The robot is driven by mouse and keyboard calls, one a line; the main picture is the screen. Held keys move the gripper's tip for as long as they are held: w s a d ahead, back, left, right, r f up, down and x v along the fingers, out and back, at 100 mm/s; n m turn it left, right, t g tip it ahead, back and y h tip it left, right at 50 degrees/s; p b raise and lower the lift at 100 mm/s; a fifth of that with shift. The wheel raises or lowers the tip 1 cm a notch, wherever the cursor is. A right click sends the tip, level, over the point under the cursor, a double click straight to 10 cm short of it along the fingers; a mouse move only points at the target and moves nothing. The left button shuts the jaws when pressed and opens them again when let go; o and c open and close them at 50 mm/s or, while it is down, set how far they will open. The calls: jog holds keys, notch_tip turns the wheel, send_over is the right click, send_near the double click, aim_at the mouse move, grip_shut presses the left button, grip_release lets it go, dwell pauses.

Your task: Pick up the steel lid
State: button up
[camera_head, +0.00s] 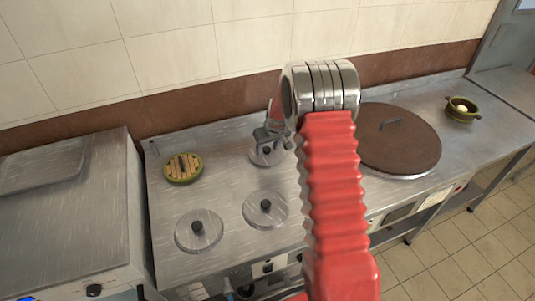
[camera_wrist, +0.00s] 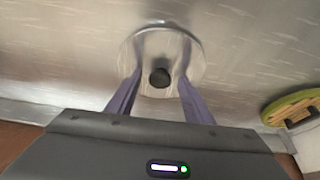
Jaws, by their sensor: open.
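Three round steel lids with black knobs sit on the steel counter. One is at the front left (camera_head: 185,241), one in the middle (camera_head: 252,218), and one at the back (camera_head: 276,160), close to the red-brown wall strip. My gripper (camera_head: 268,138) is over the back lid and partly hides it. In the wrist view a steel lid (camera_wrist: 190,48) lies below my gripper (camera_wrist: 160,76). Its black knob shows between the two purple-grey fingers, which are apart with a gap on each side. I cannot tell whether the fingertips touch the lid.
A green-rimmed round piece with wooden slats (camera_head: 183,168) lies left of the back lid, and its edge shows in the wrist view (camera_wrist: 292,106). A large brown lid (camera_head: 415,148) is to the right. A green bowl (camera_head: 462,115) with a white item stands far right.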

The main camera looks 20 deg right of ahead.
aim_at(267, 150)
jog(key=shift+c, duration=0.5)
jog(key=c, duration=1)
jog(key=shift+c, duration=0.2)
notch_tip(267, 150, up, 10)
